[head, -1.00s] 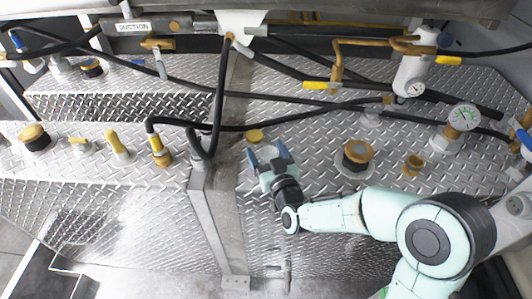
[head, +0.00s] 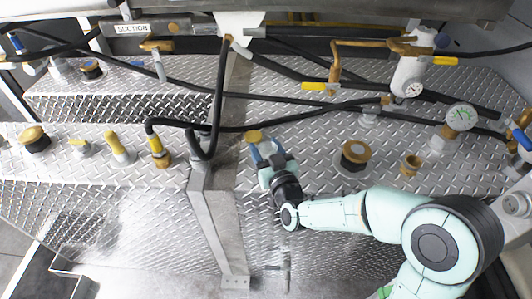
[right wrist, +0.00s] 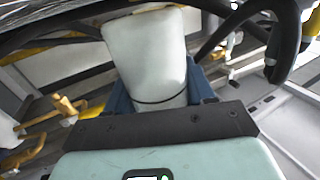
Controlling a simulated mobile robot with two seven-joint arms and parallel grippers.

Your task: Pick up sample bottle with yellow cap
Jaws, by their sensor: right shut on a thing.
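The sample bottle's yellow cap (head: 254,136) shows in the head view just beyond my right gripper (head: 263,153). The gripper hides most of the bottle below the cap. In the right wrist view the bottle's white body (right wrist: 148,55) stands between the blue fingers of my right gripper (right wrist: 158,90), with a dark line across it. The right gripper is shut on the bottle. The cap is out of that view. My left gripper is not in view.
Black hoses (head: 219,100) hang close by on the left. A brass-capped port (head: 355,152), a brass fitting (head: 411,163) and a gauge (head: 461,117) are to the right.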

